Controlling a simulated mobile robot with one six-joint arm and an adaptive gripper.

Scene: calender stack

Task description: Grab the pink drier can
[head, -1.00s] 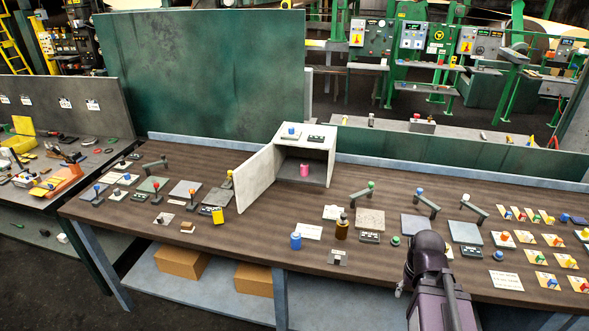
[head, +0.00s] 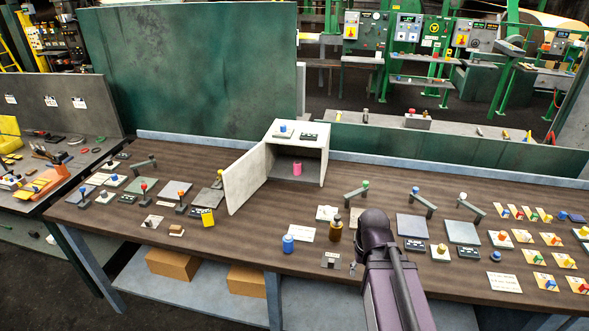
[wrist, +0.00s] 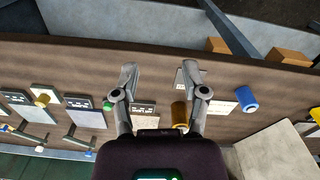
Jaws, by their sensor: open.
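The pink drier can (head: 297,169) stands upright inside a pale open-fronted box (head: 325,165) on the workbench. The box's door (head: 245,181) stands open toward the front left. In the wrist view I see only part of a pale panel at lower right, and the pink can is not in view. My gripper (wrist: 164,75) is open and empty above the front part of the bench, well to the right and front of the box. In the head view my arm covers the bench right of the brown bottle, and the fingertips are barely visible.
A blue can (head: 288,243) and a brown bottle (head: 335,231) stand in front of the box. A lever fixture (head: 356,193) is right of it. Several plates and knobs crowd the right side. Bench surface before the box is partly clear.

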